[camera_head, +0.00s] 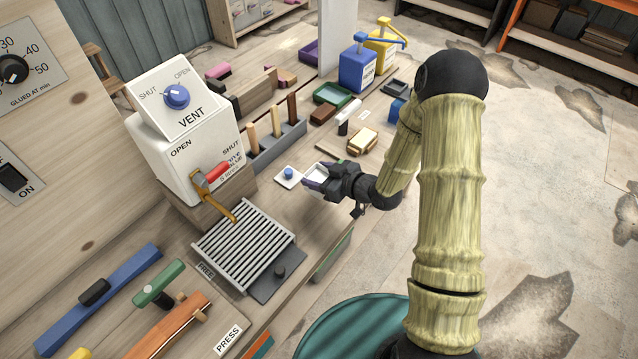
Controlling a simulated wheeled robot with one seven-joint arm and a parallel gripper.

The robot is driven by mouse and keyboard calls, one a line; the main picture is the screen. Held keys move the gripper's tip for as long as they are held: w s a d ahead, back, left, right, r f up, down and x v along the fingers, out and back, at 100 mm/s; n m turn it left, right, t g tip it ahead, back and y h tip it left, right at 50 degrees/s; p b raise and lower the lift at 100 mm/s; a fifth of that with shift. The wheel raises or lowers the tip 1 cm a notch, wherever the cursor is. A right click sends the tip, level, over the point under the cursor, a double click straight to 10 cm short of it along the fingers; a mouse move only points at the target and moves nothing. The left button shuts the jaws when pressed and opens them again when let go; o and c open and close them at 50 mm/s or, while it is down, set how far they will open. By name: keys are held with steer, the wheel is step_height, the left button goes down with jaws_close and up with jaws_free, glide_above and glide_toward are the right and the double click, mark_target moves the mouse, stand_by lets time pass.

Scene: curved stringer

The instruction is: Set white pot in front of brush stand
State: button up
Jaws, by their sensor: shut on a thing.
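The white pot (317,173) is mostly hidden by the dark fingers of my gripper (316,180); only a small pale part of it shows. My gripper is shut on it, low over the bench. I cannot tell whether the pot touches the bench top. The brush stand (277,149) is a long grey block with several upright wooden handles in it. It stands up and to the left of my gripper, with a gap between them.
A small white plate with a blue knob (288,174) lies just left of my gripper. A slatted grey grate (243,246) is at lower left, and the white VENT box (190,150) stands behind it. A sponge-like block (362,140) and a green tray (337,95) lie farther right.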

steer(key=shift+f, duration=2.05)
steer(key=shift+f, duration=0.2)
steer(key=o, duration=1.1)
steer(key=shift+r+p, duration=0.2)
steer(key=shift+p, duration=0.1)
steer(key=b+v, duration=0.2)
steer(key=v, duration=1)
steer(key=shift+b, duration=0.35)
